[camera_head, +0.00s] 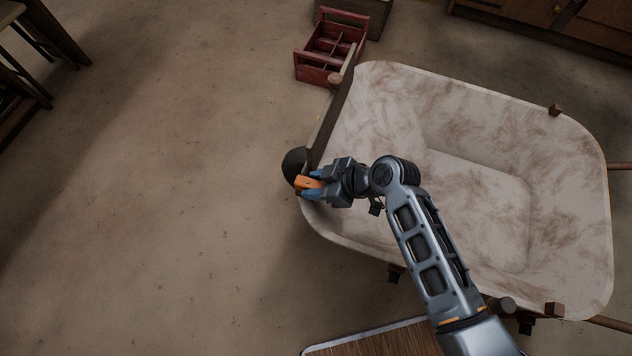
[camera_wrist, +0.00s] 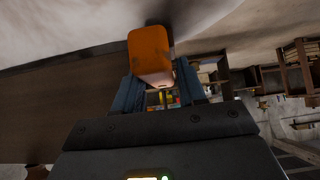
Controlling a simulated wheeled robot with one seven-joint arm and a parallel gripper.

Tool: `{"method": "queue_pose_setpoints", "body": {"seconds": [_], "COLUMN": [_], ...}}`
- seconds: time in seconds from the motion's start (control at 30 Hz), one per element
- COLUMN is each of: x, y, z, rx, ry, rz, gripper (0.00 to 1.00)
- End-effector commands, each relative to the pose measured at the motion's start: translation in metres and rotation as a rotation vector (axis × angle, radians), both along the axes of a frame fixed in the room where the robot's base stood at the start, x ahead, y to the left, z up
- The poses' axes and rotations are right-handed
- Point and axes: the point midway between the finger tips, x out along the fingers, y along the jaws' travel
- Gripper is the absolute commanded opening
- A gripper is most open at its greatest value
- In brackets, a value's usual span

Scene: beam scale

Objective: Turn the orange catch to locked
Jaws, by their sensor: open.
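The orange catch (camera_head: 308,183) is at the lower left corner of a large pale, marbled pan, close to a dark round part (camera_head: 293,165). In the wrist view the orange catch (camera_wrist: 150,56) is a rounded block standing straight ahead of my gripper. My gripper (camera_head: 313,184) is open, with its blue fingers on either side of the catch in the head view. In the wrist view my gripper (camera_wrist: 158,95) has one finger at each side of the catch's near end. I cannot tell whether the fingers touch it. No locked marking can be read.
The pale pan (camera_head: 390,110) extends right under my arm, with a dark wooden board (camera_head: 325,125) along its left edge. A red divided carrier (camera_head: 325,50) stands on the floor above. A wood-topped surface (camera_head: 380,343) is at the bottom.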

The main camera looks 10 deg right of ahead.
Motion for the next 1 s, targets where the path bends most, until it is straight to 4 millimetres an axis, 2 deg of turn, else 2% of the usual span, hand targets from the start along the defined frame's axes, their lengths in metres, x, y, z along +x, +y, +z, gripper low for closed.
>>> {"method": "queue_pose_setpoints", "body": {"seconds": [0.27,0.7,1.0], "x": [0.0005,0.0002,0.0005], "y": [0.0009,0.001,0.0008], "z": [-0.0013,-0.0012,-0.0021], "rx": [0.0,0.0,0.0], "ry": [-0.001,0.001,0.001], "rz": [-0.001,-0.001,0.008], "gripper": [0.4,0.0,0.0]}}
